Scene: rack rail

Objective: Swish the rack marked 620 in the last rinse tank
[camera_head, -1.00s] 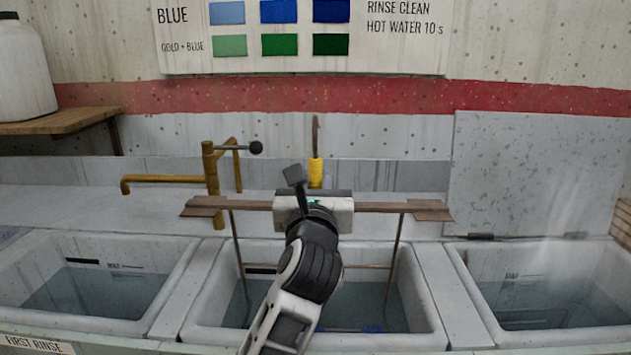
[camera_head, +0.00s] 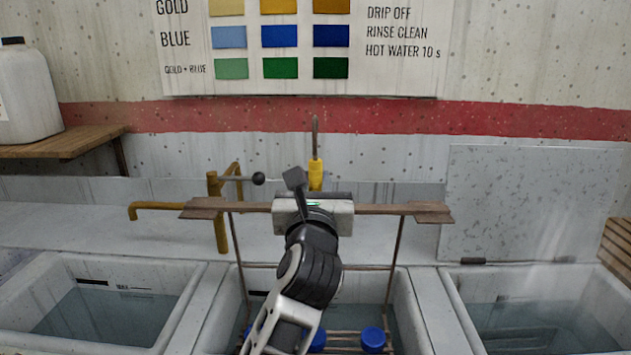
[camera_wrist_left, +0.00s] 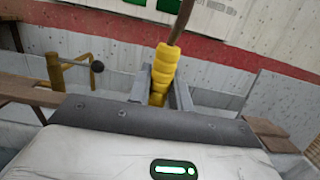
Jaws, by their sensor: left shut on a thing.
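The rack hangs from a brown crossbar (camera_head: 385,208) with flat ends, and thin rods run down from it over the middle tank (camera_head: 418,310). No number is legible on it. Blue round pieces (camera_head: 372,339) sit on its lower bars, within the middle tank's opening. The left tank (camera_head: 185,310) also holds water. My right gripper is out of view.
A brass tap (camera_head: 215,205) stands behind the left and middle tanks. A yellow-gripped rod (camera_head: 315,175) stands upright behind the crossbar. A grey panel (camera_head: 535,205) rises behind the right tank. A white jug (camera_head: 28,95) stands on a wooden shelf (camera_head: 70,145).

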